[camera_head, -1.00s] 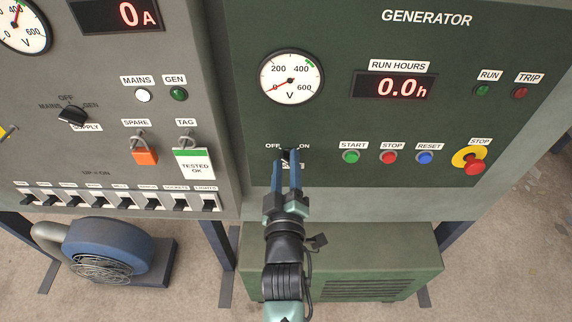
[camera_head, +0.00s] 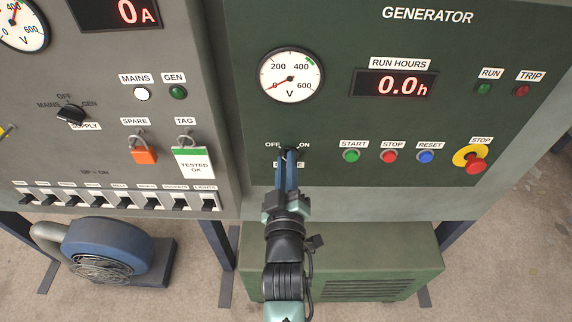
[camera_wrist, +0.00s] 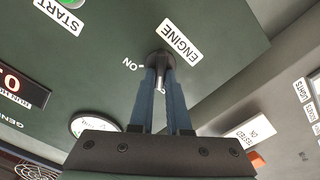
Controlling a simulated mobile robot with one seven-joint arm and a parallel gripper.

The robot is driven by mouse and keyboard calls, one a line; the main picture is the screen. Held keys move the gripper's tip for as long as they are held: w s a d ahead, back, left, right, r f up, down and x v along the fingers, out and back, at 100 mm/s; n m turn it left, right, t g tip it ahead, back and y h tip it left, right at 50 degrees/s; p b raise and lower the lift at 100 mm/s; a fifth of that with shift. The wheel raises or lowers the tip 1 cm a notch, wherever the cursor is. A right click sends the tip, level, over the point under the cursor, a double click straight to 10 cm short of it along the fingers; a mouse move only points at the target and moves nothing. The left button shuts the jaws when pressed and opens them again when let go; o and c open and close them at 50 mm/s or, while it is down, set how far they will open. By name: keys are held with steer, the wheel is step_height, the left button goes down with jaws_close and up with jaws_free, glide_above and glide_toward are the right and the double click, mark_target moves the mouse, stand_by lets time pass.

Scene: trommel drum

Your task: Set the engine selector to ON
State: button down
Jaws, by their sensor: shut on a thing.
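The engine selector (camera_head: 290,152) is a small dark knob on the green generator panel, between the OFF label (camera_head: 272,145) and the ON label (camera_head: 304,145). My gripper (camera_head: 287,158) is shut on it, its two blue fingers coming up from below. In the wrist view the selector's round dark base (camera_wrist: 160,57) shows just past the fingertips (camera_wrist: 160,72), beside the ON label (camera_wrist: 130,65) and the ENGINE label (camera_wrist: 181,41). The fingers hide much of the knob, so I cannot tell which way it points.
To the right are the green START button (camera_head: 351,156), red STOP button (camera_head: 389,157), blue RESET button (camera_head: 425,157) and a red emergency stop (camera_head: 475,166). The run hours display (camera_head: 396,84) reads 0.0. A grey switch panel (camera_head: 100,130) stands to the left.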

steer(key=shift+d+m+p, duration=0.1)
steer(key=shift+d+m, duration=0.1)
steer(key=shift+m, duration=2.5)
steer(key=shift+d+m+p, duration=0.15)
steer(key=shift+m, duration=2.55)
steer(key=shift+d+m+p, duration=0.1)
steer(key=shift+d+m, duration=0.1)
steer(key=shift+m, duration=2.5)
steer(key=shift+f, duration=0.1)
steer(key=c, duration=0.9)
jaws_free()
steer(key=shift+s, duration=0.1)
steer(key=shift+s+b, duration=1.25)
steer(key=shift+s, duration=5.15)
